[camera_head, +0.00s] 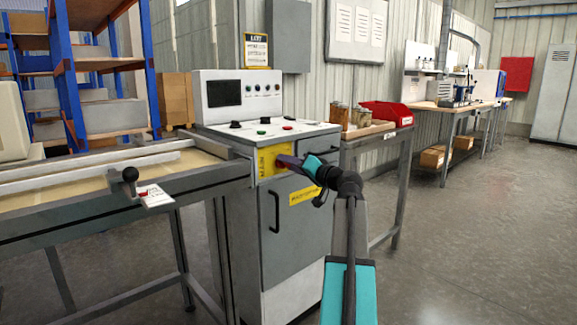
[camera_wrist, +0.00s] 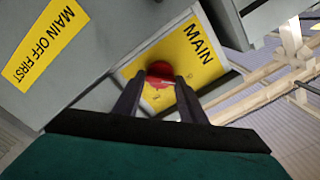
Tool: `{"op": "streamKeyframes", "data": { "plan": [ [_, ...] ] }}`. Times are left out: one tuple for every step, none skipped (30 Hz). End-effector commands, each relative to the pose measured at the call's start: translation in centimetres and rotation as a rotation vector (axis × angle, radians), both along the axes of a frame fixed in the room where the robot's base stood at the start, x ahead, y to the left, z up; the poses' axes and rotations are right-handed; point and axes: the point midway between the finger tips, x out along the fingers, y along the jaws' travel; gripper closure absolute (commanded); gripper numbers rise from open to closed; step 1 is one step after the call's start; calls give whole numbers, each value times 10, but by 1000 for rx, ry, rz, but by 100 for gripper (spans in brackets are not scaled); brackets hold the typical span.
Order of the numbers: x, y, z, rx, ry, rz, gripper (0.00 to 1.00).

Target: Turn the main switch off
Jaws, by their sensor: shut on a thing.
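The main switch is a red round knob (camera_wrist: 160,72) on a yellow plate marked MAIN (camera_wrist: 196,62). In the head view the plate (camera_head: 264,163) is on the upper front of the grey control cabinet (camera_head: 258,255), and my gripper hides the knob. My gripper (camera_head: 283,161) reaches the plate from the right. In the wrist view its two dark fingers (camera_wrist: 160,88) are shut on the knob, one on each side. The knob's exact setting is hard to read.
A yellow label (camera_wrist: 45,42) reading MAIN OFF FIRST is beside the plate. The cabinet top carries a console (camera_head: 238,94) with a dark screen and buttons. A framed table (camera_head: 110,190) adjoins on the left, a bench with jars and a red bin (camera_head: 388,113) on the right. Floor at right is clear.

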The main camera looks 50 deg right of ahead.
Motion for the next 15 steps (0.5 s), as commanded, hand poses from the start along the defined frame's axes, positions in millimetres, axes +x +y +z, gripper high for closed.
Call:
{"op": "streamKeyframes", "data": {
  "plan": [
    [0, -1, 1, -1, -1, -1, 85],
    [0, -1, 1, -1, -1, -1, 59],
    [0, -1, 1, -1, -1, -1, 53],
    [0, -1, 1, -1, -1, -1, 48],
    [0, 0, 1, -1, -1, -1, 45],
    [0, 0, 1, 0, -1, -1, 45],
    [0, 0, 1, 0, -1, -1, 45],
    [0, 0, 1, 0, -1, -1, 45],
    [0, 0, 0, 0, -1, -1, 45],
    [0, 0, 0, 0, -1, -1, 45],
    [0, 0, 0, 0, -1, -1, 45],
    [0, 0, 0, 0, -1, -1, 45],
    [0, 0, 0, 0, -1, -1, 45],
    [0, 0, 0, 0, -1, -1, 45],
    [-1, 0, 0, 1, -1, -1, 45]
  ]
}}
